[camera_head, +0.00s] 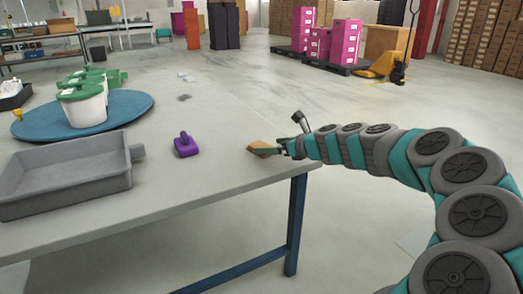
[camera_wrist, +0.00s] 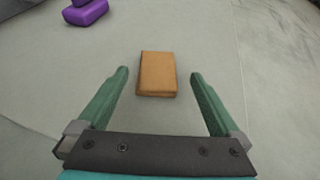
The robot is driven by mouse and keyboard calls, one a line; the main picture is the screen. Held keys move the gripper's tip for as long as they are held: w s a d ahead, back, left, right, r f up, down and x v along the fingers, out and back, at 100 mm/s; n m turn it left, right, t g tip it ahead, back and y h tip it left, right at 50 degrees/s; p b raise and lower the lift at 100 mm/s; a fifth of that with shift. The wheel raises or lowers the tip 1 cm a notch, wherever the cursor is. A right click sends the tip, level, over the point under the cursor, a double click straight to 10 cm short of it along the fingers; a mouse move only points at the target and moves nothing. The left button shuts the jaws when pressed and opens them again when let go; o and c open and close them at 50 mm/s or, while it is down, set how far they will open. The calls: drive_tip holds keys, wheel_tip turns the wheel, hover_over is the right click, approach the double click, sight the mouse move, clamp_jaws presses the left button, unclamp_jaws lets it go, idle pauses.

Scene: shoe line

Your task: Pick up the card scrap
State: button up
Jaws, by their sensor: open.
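The card scrap (camera_wrist: 157,74) is a small tan-orange rectangular piece lying flat on the table. In the wrist view it sits between and slightly beyond the fingertips, apart from both fingers. My gripper (camera_wrist: 159,73) is open, with one green finger on each side of the scrap. In the head view the card scrap (camera_head: 262,148) lies near the table's right edge, and my gripper (camera_head: 272,150) reaches it from the right. The fingers are small and partly merged with the scrap in that view.
A purple handled object (camera_head: 186,145) stands left of the scrap; it also shows in the wrist view (camera_wrist: 86,13). A grey tray (camera_head: 68,184) is further left. White tubs with green lids (camera_head: 84,108) stand on a blue round mat (camera_head: 136,103). The table (camera_head: 210,185) is clear around the scrap.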

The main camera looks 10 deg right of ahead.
drive_tip(key=shift+w+a+f, duration=0.7)
drive_tip(key=shift+w+a, duration=0.1)
drive_tip(key=shift+a, duration=0.05)
drive_tip(key=shift+w+a+f, duration=0.15)
drive_tip(key=shift+w+a, duration=0.1)
drive_tip(key=shift+w, duration=0.35)
drive_tip(key=c, duration=1.3)
